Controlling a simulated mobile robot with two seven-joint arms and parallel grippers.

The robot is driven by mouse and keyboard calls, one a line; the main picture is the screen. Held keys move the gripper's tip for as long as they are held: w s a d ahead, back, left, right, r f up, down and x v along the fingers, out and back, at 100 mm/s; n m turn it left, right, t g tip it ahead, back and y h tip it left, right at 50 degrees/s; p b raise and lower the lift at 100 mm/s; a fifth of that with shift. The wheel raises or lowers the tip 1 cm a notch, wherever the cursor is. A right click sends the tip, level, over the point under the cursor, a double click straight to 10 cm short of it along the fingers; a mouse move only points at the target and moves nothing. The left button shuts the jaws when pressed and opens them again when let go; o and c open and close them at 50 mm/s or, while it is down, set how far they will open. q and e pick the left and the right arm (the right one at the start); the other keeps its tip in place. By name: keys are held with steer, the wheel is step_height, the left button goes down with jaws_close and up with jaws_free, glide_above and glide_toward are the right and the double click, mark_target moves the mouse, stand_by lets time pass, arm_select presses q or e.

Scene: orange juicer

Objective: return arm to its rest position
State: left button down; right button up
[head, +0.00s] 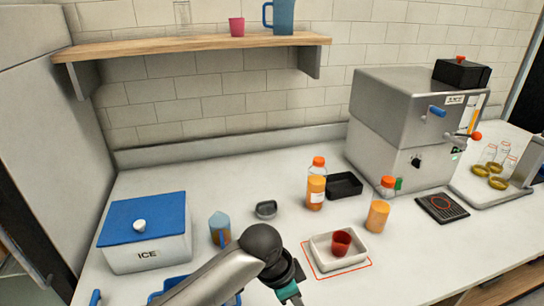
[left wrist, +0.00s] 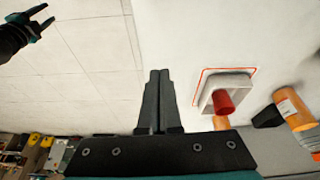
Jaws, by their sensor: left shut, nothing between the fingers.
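My left arm enters the head view from the bottom. Its gripper (head: 292,294) is at the bottom edge, in front of the white tray and left of it, with the fingertips barely shown. In the left wrist view my left gripper (left wrist: 158,78) is shut and empty, its two fingers together. It is apart from the tray and cup. My right gripper (left wrist: 44,17) shows at the top left of the left wrist view, over the tiled floor, with its fingers spread and nothing between them. It is not in the head view.
A white tray (head: 320,258) holds a red cup (head: 341,242). Orange-filled bottles (head: 315,192) (head: 378,215) stand behind it. The steel juicer (head: 400,125) is at the back right. A blue-lidded ice box (head: 145,250) stands left. A shelf (head: 190,46) hangs above. Counter right of the tray is clear.

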steer(key=w, duration=0.5)
arm_select(q)
steer(key=s+a+f+n+t+y, duration=0.1)
steer(key=s+a+n+t+y, duration=0.25)
steer(key=s+a+n, duration=1.2)
steer(key=s+a+f+m+g+b, duration=0.1)
steer(key=s+a+f+m+b, duration=0.15)
steer(key=f, duration=1.05)
steer(key=s+a+f+m+g+b, duration=0.1)
steer(key=s+a+f, duration=0.15)
steer(key=f, duration=1.05)
steer(key=s+a+f+g+b, duration=0.1)
steer(key=s+a+f+b, duration=0.1)
steer(key=s+f, duration=1.1)
steer(key=shift+s+a+f, duration=0.4)
steer(key=shift+a+f, duration=0.3)
steer(key=shift+f, duration=0.25)
arm_select(e)
step_height(320, 180, down, 6)
steer(key=s, duration=0.2)
steer(key=shift+s+r, duration=0.15)
